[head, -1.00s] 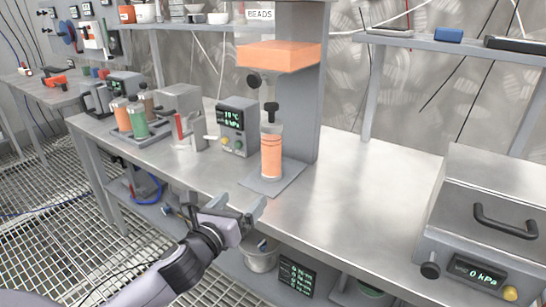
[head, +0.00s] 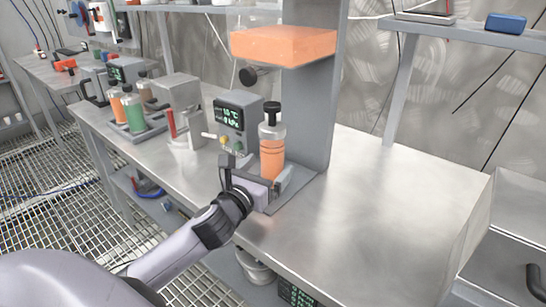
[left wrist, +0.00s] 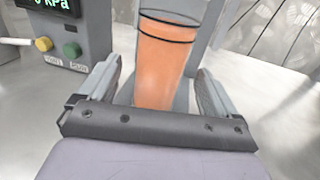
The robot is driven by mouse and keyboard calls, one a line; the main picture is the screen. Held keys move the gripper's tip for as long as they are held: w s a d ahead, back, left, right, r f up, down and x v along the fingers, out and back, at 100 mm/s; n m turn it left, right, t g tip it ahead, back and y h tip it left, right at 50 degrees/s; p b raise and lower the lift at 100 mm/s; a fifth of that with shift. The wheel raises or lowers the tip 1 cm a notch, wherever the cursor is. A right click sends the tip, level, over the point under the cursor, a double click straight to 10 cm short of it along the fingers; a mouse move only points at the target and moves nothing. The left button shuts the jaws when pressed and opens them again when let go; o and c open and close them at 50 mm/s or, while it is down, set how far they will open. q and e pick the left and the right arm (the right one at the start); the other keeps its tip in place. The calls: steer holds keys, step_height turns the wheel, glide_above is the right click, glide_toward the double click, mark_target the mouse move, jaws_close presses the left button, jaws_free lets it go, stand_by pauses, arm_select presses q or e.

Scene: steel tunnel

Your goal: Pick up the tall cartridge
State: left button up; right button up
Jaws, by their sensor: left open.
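The tall cartridge (head: 272,143) is a clear cylinder with orange fill and a black top. My left gripper (head: 268,172) is open at the cartridge's lower part. In the left wrist view the cartridge (left wrist: 163,65) stands between the two fingers of the gripper (left wrist: 160,85), with gaps visible beside it. Its top is cut off in that view, and its bottom is hidden behind the gripper body. My right gripper is not in view.
A control box (head: 238,122) with a green display stands just left of the cartridge. Further left are a grey block device (head: 178,100) and a tray with several small bottles (head: 134,112). The bench (head: 350,210) to the right is clear.

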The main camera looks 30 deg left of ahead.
mark_target(276, 158)
arm_select(q)
steer(key=shift+w+a, duration=0.15)
steer(key=shift+w, duration=1.05)
steer(key=shift+w+a, duration=0.1)
steer(key=shift+w, duration=1.05)
